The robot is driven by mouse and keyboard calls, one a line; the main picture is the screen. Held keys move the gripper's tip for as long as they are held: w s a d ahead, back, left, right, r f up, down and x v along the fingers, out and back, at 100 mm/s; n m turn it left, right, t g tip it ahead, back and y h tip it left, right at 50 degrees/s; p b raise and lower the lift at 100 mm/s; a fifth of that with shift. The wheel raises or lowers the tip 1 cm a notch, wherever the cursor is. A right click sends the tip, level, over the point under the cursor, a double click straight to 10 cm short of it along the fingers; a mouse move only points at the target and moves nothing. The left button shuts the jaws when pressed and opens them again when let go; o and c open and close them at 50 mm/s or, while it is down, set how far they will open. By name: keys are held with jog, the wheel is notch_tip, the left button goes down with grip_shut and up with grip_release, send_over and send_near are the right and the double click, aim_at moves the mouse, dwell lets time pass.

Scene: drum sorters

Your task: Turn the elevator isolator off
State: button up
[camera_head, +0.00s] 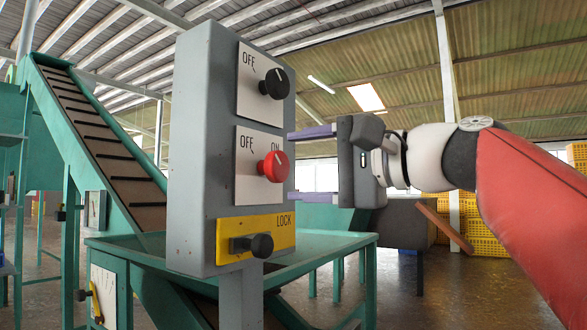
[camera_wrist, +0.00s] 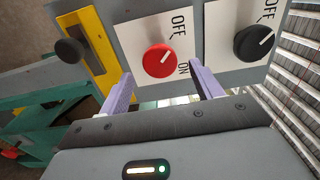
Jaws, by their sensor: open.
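A grey control box (camera_head: 202,150) stands upright on a post in the middle of the head view. Its front has a black knob (camera_head: 274,84) on a white plate marked OFF at the top. Below is a red knob (camera_head: 273,167) on a white plate marked OFF and ON; its white pointer line is toward ON in the wrist view (camera_wrist: 159,61). At the bottom a black lock knob (camera_head: 253,245) sits on a yellow LOCK plate (camera_head: 285,225). No label names the isolator. My gripper (camera_head: 290,165) is open and empty, its purple fingers level with the red knob, apparently apart from it.
A green inclined conveyor (camera_head: 105,150) rises at the left. A green tray table (camera_head: 350,238) stands behind the box. Yellow crates (camera_head: 480,235) are stacked at the back right. Open floor lies at the right.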

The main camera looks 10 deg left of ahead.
jog(key=v, duration=0.5)
jog(key=shift+s+d, duration=0.1)
jog(key=shift+d, duration=0.1)
jog(key=shift+f, duration=0.15)
jog(key=s+d+f+h, duration=0.1)
jog(key=d+f+h, duration=0.25)
jog(key=f, duration=0.75)
jog(key=s+d+f+h, duration=0.2)
jog(key=d+f+h, duration=0.15)
jog(key=f, duration=0.75)
jog(key=s+d+f+h, duration=0.1)
jog(key=d+f+h, duration=0.3)
jog(key=f, duration=0.7)
jog(key=s+d+f+n+h, duration=0.2)
jog(key=s+d+f, duration=0.1)
jog(key=f, duration=0.5)
jog(key=s+d+f+n+g+h+p, duration=0.1)
jog(key=s+d+f+n+h, duration=0.1)
jog(key=s+f, duration=0.3)
notch_tip(320, 180, down, 3)
jog(key=shift+d+r+h, duration=0.1)
jog(key=shift+d+h, duration=0.7)
jog(key=shift+c, duration=0.2)
